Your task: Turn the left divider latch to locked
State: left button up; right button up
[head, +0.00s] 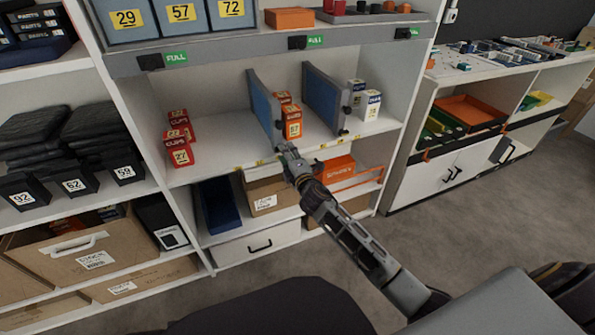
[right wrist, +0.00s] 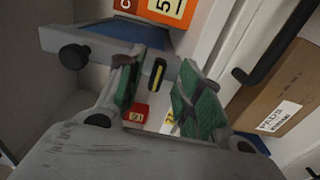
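The left divider (head: 262,105) is an upright blue panel with a grey frame on the middle shelf. Its front end also shows in the right wrist view (right wrist: 108,42), with a round black knob (right wrist: 73,57). A small dark latch (right wrist: 157,75) with a yellow stripe shows at that end, between my right fingertips. My right gripper (head: 283,149) is at the shelf's front edge, by the divider's front end. In the wrist view its green-padded fingers (right wrist: 158,92) are apart, with no clear contact. In the head view the gripper hides the latch. My left gripper is not in view.
A second divider (head: 325,98) stands to the right. Orange boxes (head: 292,122) stand between the dividers, close to the gripper. Red boxes (head: 178,148) are at left and white-blue boxes (head: 373,106) at right.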

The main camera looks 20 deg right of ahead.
jog(key=s, duration=0.9)
jog(key=shift+s+d, duration=0.15)
jog(key=shift+s, duration=0.05)
dwell(0.3)
dwell(0.4)
